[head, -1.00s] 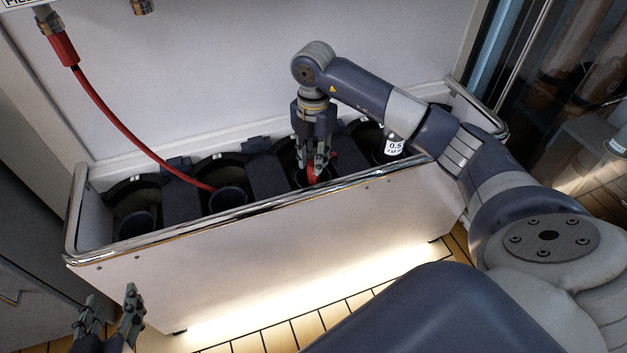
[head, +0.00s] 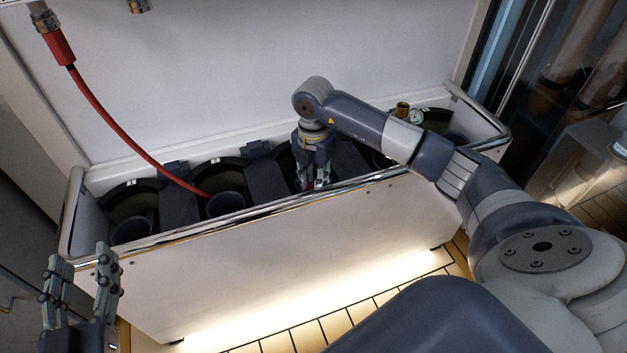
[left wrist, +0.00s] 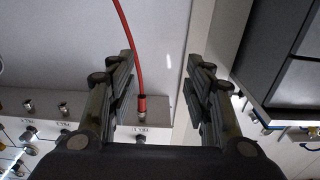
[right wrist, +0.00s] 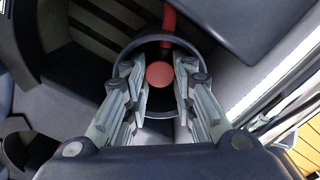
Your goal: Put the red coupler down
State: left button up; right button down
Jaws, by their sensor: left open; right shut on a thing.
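My right gripper (head: 313,184) is down inside a dark compartment of the white bin trough (head: 290,245), right of its middle. It is shut on the red coupler (right wrist: 159,75), whose round red end shows between the fingers in the right wrist view. Below it there is a dark round holder ring (right wrist: 124,62), with a red hose (right wrist: 169,20) running off behind. In the head view the front rail hides most of the coupler. My left gripper (head: 82,275) is open and empty, in front of the trough's left end.
Another red hose (head: 110,125) hangs from a red fitting (head: 60,48) on the wall at upper left into a dark cup (head: 226,204). A brass fitting with a gauge (head: 403,110) stands in the right compartment. The chrome rail (head: 200,226) edges the trough.

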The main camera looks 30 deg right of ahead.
pick_arm(q)
jog(key=shift+r, duration=0.15)
pick_arm(e)
jog(key=shift+f, duration=0.2)
jog(key=c, duration=1.6)
grip_release()
jog(key=shift+r, duration=0.15)
jog(key=shift+r, duration=0.2)
notch_tip(320, 180, up, 5)
jog(key=shift+r+p, duration=0.15)
jog(key=shift+p, duration=0.75)
pick_arm(q)
jog(key=s+a+f+g+y+p, duration=0.1)
jog(key=s+a+f+g, duration=0.1)
jog(key=s+f+g, duration=0.2)
jog(key=s+a+f+g+y, duration=0.2)
jog(key=s+f+g, duration=0.2)
jog(key=f, duration=0.7)
jog(key=shift+s+a+n+g+p, duration=0.2)
jog(key=shift+n+g+p, duration=0.15)
jog(key=shift+g, duration=0.35)
pick_arm(e)
notch_tip(320, 180, up, 6)
jog(key=shift+r, duration=0.2)
